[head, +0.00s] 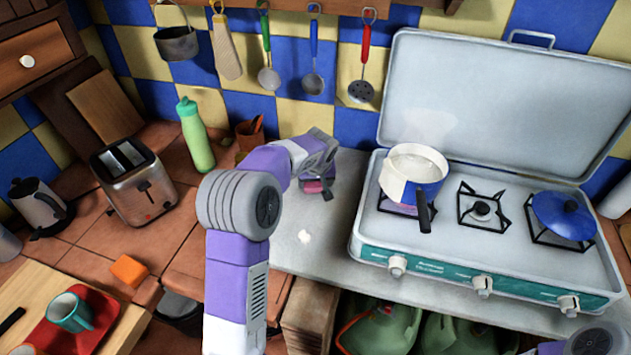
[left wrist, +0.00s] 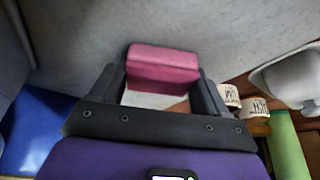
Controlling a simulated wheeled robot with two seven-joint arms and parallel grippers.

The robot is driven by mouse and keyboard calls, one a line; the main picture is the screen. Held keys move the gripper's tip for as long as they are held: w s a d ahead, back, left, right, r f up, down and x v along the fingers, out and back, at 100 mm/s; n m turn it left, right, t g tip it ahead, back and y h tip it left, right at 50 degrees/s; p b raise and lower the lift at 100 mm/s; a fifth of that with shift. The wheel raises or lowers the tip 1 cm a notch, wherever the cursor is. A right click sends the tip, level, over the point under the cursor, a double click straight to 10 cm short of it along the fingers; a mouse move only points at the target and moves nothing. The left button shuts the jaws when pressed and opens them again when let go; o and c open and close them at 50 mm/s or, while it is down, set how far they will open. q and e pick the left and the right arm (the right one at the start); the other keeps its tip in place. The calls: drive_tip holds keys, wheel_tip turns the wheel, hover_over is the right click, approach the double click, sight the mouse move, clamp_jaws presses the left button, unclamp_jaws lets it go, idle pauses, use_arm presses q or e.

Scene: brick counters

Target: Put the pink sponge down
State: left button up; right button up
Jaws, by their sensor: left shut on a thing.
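The pink sponge (left wrist: 163,66) is between the two dark fingers of my left gripper (left wrist: 165,84) in the left wrist view. The fingers press on its two sides. In the head view, the left gripper (head: 322,188) is over the grey counter (head: 320,235), left of the stove. A small pink part of the sponge (head: 312,186) shows there, low at the gripper; the rest is hidden by the gripper. I cannot tell whether the sponge touches the counter. My right gripper is not in view.
The camping stove (head: 430,258) with a white-and-blue pot (head: 415,165) and a blue lid (head: 563,213) is right of the gripper. A green bottle (head: 196,137), a brown pot (head: 249,137) and a toaster (head: 134,180) stand left. The counter's front part is mostly clear.

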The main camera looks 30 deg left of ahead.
use_arm(q)
drive_tip(key=o, duration=1.1)
drive_tip(key=shift+f, duration=0.15)
drive_tip(key=shift+d+r, duration=0.1)
drive_tip(key=shift+r, duration=0.3)
drive_tip(key=p+v, duration=0.3)
drive_tip(key=v, duration=0.8)
drive_tip(key=shift+r, duration=0.3)
drive_tip(key=shift+s, duration=0.1)
